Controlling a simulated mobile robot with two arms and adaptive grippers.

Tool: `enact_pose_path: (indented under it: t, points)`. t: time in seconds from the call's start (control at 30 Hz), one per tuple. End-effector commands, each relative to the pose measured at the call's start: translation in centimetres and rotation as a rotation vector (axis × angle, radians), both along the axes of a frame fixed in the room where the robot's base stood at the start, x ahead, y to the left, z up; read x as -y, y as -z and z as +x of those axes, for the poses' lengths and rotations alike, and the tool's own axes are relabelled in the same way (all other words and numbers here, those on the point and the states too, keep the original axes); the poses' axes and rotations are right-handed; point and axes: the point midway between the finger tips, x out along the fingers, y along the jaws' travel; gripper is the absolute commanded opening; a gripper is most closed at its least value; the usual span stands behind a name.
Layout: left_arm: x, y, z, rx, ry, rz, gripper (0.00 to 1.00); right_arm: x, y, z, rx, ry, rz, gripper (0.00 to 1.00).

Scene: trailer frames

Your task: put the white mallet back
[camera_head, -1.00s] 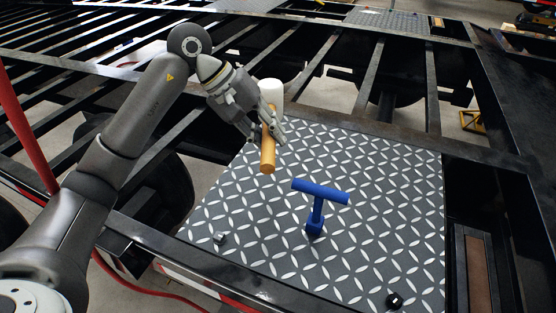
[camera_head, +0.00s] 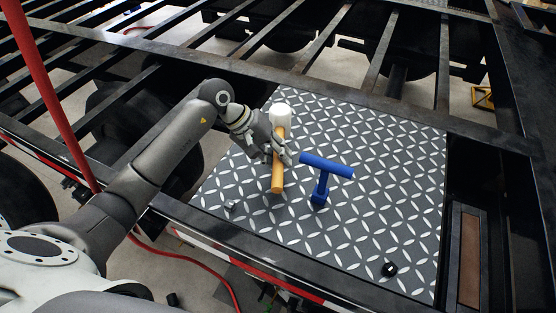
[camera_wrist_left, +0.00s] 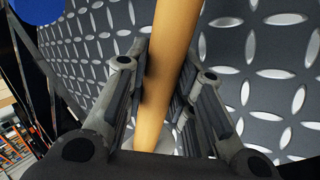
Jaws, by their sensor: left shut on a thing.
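The mallet with a white head (camera_head: 280,115) and a tan wooden handle (camera_head: 278,177) is over the left part of the diamond-patterned metal plate (camera_head: 390,180). In the left wrist view, the handle (camera_wrist_left: 183,55) runs between the two fingers (camera_wrist_left: 165,95). The head lies toward the back, and the handle end points to the front. I cannot tell whether the mallet touches the plate. My right gripper is not in view.
A blue T-shaped tool (camera_head: 325,168) stands on the plate close to the right of the handle. The plate's right side is clear.

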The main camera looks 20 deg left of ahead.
Motion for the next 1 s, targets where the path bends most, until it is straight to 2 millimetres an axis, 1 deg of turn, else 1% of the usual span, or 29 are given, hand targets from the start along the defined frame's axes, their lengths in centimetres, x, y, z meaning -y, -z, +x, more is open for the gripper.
enact_pose_path:
  t: [0.03,0.1,0.2,0.3,0.47,0.6,0.63,0.77,0.8,1.0]
  points:
    - [0.1,0.6,-0.1,-0.004,0.0,-0.005,0.0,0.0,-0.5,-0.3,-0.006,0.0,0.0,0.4]
    - [0.1,1.5,0.0,-0.002,0.0,-0.004,0.0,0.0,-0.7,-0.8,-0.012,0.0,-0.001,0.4]
    - [0.1,2.4,0.0,0.0,0.001,-0.002,0.0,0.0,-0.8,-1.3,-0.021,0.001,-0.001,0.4]
    - [0.0,2.6,0.0,0.002,0.001,0.0,0.0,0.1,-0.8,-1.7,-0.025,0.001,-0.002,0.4]
    - [0.0,2.6,0.0,0.002,0.001,0.0,0.0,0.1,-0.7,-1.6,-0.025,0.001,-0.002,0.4]
    - [0.0,2.9,0.1,0.003,0.002,-0.001,0.0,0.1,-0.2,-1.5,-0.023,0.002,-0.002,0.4]
    - [0.0,2.9,-0.1,-0.003,0.002,0.0,0.26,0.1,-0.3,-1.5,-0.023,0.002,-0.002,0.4]
    - [0.0,2.9,-0.1,-0.003,0.001,0.0,0.43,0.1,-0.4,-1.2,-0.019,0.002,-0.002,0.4]
    - [0.0,2.9,-0.1,-0.003,0.001,0.0,0.45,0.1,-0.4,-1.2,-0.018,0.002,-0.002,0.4]
    - [0.0,2.9,-0.1,-0.003,0.001,0.0,0.45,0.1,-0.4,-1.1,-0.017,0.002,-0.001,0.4]
